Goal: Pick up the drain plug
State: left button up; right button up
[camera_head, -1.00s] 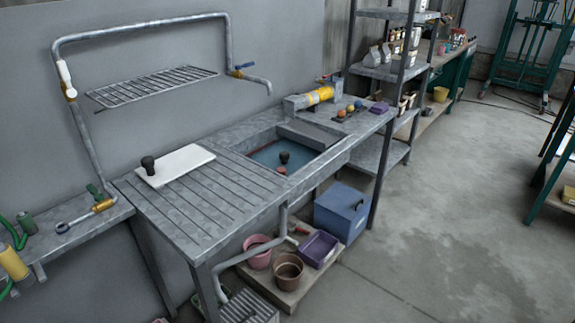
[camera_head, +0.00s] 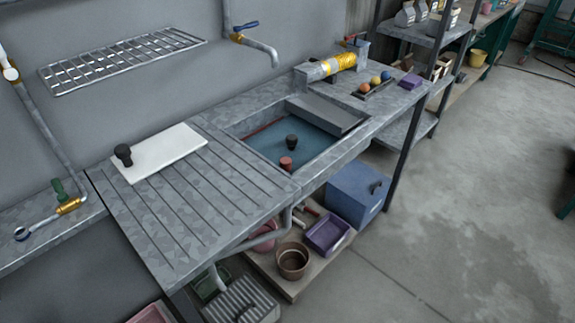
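A dark, round-topped plug-like piece (camera_head: 291,141) stands in the blue-bottomed sink basin (camera_head: 262,160). A short reddish-brown cylinder (camera_head: 286,163) stands just in front of it, near the basin's front edge. Another black knob-like piece (camera_head: 123,154) stands on the far left end of a white board (camera_head: 165,152) on the ribbed drainboard. I cannot tell for certain which of these is the drain plug. Neither of my grippers is in view.
A tap (camera_head: 262,46) hangs above the back of the basin. A wire rack (camera_head: 125,62) is on the wall. A yellow-banded cylinder (camera_head: 340,64), small balls in a holder and a purple block (camera_head: 411,81) sit right of the basin. The ribbed drainboard (camera_head: 205,205) is mostly clear.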

aim_at(285, 163)
jog(key=l+u, duration=0.1)
jog(key=u, duration=0.3)
jog(key=i+l+u, duration=0.1)
jog(key=u, duration=0.35)
jog(key=l+u, duration=0.2)
jog(key=u, duration=0.2)
jog(key=l+u, duration=0.25)
jog(key=l, duration=0.3)
jog(key=l+u, duration=0.25)
jog(key=l, duration=0.3)
jog(key=k+l+u, duration=0.25)
jog(key=l, duration=0.75)
jog(key=k+l, duration=0.1)
jog(key=l, duration=0.35)
